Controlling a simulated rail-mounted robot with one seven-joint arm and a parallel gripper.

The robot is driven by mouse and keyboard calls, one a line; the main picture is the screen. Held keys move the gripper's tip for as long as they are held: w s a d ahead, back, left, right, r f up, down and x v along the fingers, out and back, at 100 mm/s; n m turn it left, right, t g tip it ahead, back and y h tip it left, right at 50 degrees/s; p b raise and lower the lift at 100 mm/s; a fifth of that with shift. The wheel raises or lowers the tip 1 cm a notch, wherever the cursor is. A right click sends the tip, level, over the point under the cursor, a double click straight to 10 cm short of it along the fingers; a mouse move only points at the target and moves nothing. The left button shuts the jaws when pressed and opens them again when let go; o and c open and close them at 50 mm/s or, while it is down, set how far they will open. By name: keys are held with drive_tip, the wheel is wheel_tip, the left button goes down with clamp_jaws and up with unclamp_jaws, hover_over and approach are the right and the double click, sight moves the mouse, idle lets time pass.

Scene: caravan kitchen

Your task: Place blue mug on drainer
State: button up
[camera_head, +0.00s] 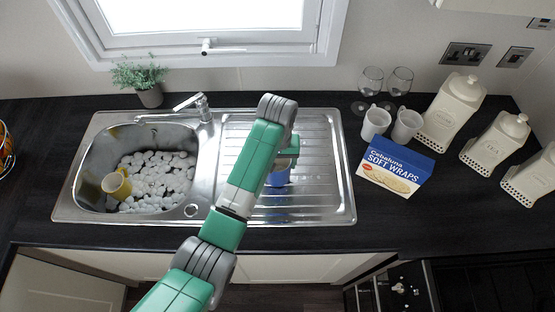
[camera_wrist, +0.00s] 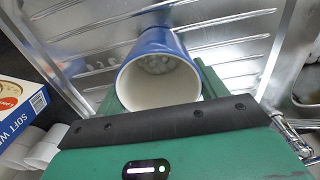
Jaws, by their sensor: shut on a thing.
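The blue mug (camera_head: 278,178) is at the ribbed steel drainer (camera_head: 318,190), partly hidden behind my arm in the head view. In the wrist view the blue mug (camera_wrist: 158,70) shows its white inside and rim, with the drainer ribs (camera_wrist: 235,35) behind it. My gripper (camera_wrist: 158,95) is shut on the mug, with a green finger on each side of it. In the head view my gripper (camera_head: 285,155) is over the drainer and mostly hidden by the arm. I cannot tell whether the mug's base touches the drainer.
The sink bowl (camera_head: 90,165) at left holds white pebble-like pieces and a yellow mug (camera_head: 116,185). The tap (camera_head: 192,103) stands behind. Right of the drainer are a soft wraps box (camera_head: 394,168), white mugs (camera_head: 376,122), wine glasses (camera_head: 371,82) and canisters (camera_head: 452,108). Much of the drainer is bare.

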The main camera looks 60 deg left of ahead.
drive_tip(key=o, duration=1.2)
drive_tip(key=shift+f, duration=0.15)
wheel_tip(320, 180, up, 8)
drive_tip(key=shift+f, duration=0.1)
drive_tip(key=shift+w, duration=0.15)
